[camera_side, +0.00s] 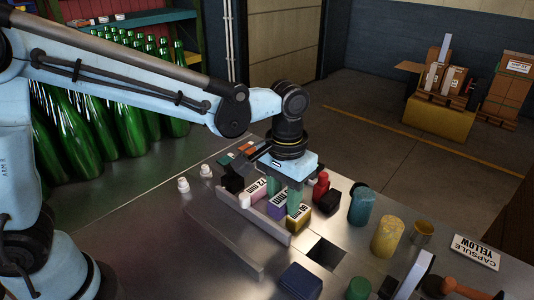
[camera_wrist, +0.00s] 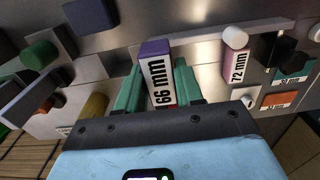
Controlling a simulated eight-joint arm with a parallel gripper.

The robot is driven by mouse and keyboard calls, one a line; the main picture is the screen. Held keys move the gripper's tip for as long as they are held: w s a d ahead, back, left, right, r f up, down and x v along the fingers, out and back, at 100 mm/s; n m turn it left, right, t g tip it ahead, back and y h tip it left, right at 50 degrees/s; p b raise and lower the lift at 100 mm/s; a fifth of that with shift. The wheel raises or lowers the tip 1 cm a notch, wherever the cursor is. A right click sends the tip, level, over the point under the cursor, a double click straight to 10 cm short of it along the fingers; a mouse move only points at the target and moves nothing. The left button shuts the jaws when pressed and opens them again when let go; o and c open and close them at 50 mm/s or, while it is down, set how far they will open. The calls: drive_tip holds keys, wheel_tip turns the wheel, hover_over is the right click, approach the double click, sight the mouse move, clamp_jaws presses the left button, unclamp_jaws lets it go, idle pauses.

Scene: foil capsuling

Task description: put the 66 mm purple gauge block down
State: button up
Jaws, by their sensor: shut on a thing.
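The purple 66 mm gauge block (camera_wrist: 157,50) lies between the two green fingers of my gripper (camera_wrist: 160,95) in the wrist view, with its white label facing the camera. In the side view the gripper (camera_side: 285,190) points down, shut on the purple block (camera_side: 275,211), which is partly hidden by a finger. The block is low over the steel bench beside a metal rail (camera_side: 222,240). I cannot tell whether its underside touches the surface. The pink 72 mm block (camera_wrist: 232,66) is apart from it, to its right in the wrist view.
A yellow block (camera_side: 302,226) is close to the gripper in the side view. A teal cylinder (camera_side: 361,205), a yellow cylinder (camera_side: 387,236) and a dark blue block (camera_side: 300,282) stand to the right and front. Green bottles (camera_side: 85,140) crowd the back left. The front left bench is clear.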

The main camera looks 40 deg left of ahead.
drive_tip(key=s+d+r, duration=0.2)
drive_tip(key=s, duration=1.1)
hover_over(245, 239)
wheel_tip(245, 239, down, 7)
drive_tip(key=shift+f, duration=2.15)
drive_tip(key=shift+f, duration=0.1)
drive_tip(key=o, duration=1.1)
